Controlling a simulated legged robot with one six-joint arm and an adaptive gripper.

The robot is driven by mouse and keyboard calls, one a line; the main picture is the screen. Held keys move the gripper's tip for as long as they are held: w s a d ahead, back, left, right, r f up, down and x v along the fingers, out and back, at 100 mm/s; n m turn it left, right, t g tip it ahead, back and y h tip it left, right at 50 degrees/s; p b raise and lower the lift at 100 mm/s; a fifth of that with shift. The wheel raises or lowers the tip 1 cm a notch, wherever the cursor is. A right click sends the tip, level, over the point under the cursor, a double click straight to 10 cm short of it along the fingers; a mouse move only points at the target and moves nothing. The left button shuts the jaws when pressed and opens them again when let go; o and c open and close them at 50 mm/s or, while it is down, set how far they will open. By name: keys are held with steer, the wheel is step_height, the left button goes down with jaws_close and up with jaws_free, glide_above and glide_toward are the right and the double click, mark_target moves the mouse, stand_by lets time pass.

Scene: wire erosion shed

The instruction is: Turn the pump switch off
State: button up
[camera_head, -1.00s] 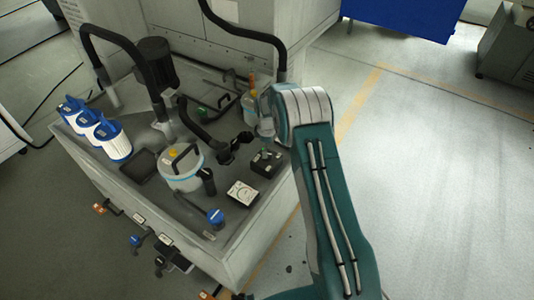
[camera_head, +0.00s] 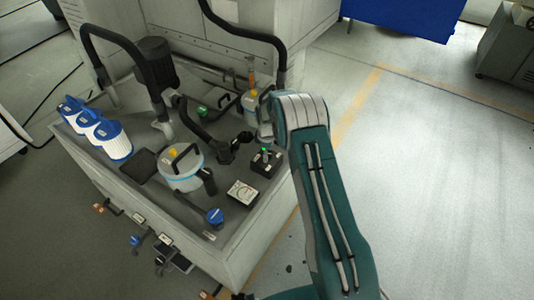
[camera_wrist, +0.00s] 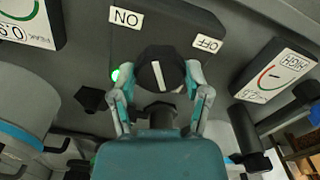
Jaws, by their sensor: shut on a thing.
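The pump switch is a black knob (camera_wrist: 172,66) with a white pointer line, on a dark box in the wrist view. An ON label (camera_wrist: 126,18) lies beyond it to the left and an OFF label (camera_wrist: 207,43) to the right. The pointer stands nearly along the view, its far end tilted slightly left, toward ON. A green lamp (camera_wrist: 114,76) glows beside the left finger. My gripper (camera_wrist: 160,72) is shut on the knob, one finger on each side. In the head view the switch box (camera_head: 264,168) sits at the tray's right side; my arm partly hides the gripper there.
A lidded canister (camera_head: 184,172), a gauge box (camera_head: 242,193) and a blue-handled valve (camera_head: 215,217) stand left of the switch box. Black hoses (camera_head: 190,118) run behind. Another gauge box (camera_wrist: 274,74) is close on the right in the wrist view. Open floor (camera_head: 440,190) lies right.

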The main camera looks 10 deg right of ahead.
steer(key=shift+f, duration=0.1)
steer(key=m, duration=0.6)
steer(key=shift+s+m, duration=0.1)
steer(key=shift+m, duration=0.2)
steer(key=m, duration=0.5)
steer(key=shift+f, duration=0.1)
steer(key=shift+m, duration=0.3)
steer(key=o, duration=1.1)
steer(key=shift+o, duration=0.2)
steer(key=shift+r, duration=0.2)
step_height(320, 180, up, 12)
steer(key=shift+f, duration=0.15)
